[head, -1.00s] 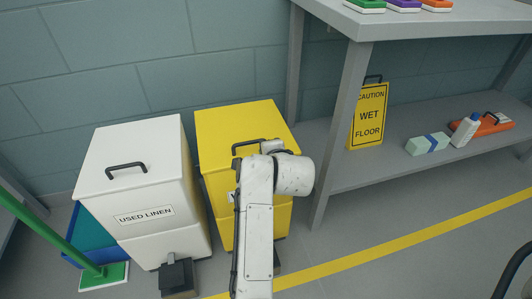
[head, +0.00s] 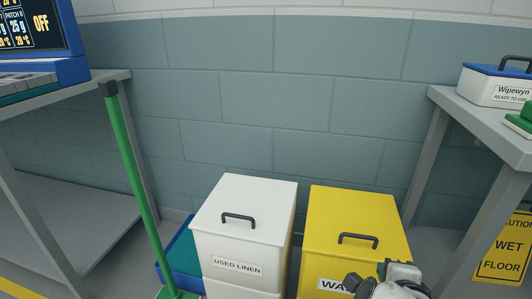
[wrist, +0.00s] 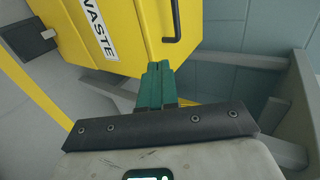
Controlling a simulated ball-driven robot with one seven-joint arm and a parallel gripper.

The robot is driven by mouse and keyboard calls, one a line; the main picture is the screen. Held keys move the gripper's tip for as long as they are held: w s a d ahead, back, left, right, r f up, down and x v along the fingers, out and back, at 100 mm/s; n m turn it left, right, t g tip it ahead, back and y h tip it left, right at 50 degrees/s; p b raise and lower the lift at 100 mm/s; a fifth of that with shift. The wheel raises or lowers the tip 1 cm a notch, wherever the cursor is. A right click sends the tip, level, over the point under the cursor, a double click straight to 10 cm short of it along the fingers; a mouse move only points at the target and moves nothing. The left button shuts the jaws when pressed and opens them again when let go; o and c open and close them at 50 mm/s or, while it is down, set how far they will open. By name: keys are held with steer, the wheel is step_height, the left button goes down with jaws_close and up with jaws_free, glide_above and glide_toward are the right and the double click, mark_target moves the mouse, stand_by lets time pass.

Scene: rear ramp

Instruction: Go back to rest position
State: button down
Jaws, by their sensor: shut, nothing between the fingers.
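My gripper (wrist: 157,84) shows in the wrist view with its green fingers together and nothing between them. Beyond the fingertips is the yellow waste bin (wrist: 120,25), with its "WASTE" label and dark handle; I cannot tell whether the fingers touch it. In the head view, part of my arm's end shows at the lower right, in front of the yellow bin (head: 352,215); the fingers cannot be made out there. The bin's lid looks closed.
The white "USED LINEN" bin (head: 245,205) stands left of the yellow bin. A green-handled mop (head: 130,165) leans beside a left bench (head: 70,205). At right are a grey table (head: 475,112), with a white, blue-lidded box (head: 497,85) on it, and a yellow wet-floor sign (head: 505,250).

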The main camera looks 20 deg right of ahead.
steer(key=w+d+r+n+t, duration=0.2)
steer(key=w+d+r+n, duration=0.25)
steer(key=r+n, duration=0.4)
steer(key=s+a+f+n+g+y, duration=0.1)
steer(key=s+f+n+g+y, duration=0.1)
steer(key=s+f+n, duration=0.4)
steer(key=s+a+f+n+g+y, duration=0.1)
steer(key=a+f+n+g, duration=0.15)
steer(key=f+n, duration=0.4)
steer(key=s+a+f+n+g+y, duration=0.25)
steer(key=s+a+f, duration=0.25)
steer(key=s+f, duration=0.3)
steer(key=s+a+f+n+g+y, duration=0.1)
steer(key=s+a+f+g, duration=0.2)
steer(key=s+a+f, duration=0.35)
step_height(320, 180, up, 30)
steer(key=s+d+p, duration=0.1)
steer(key=p, duration=3)
steer(key=shift+s+d, duration=0.3)
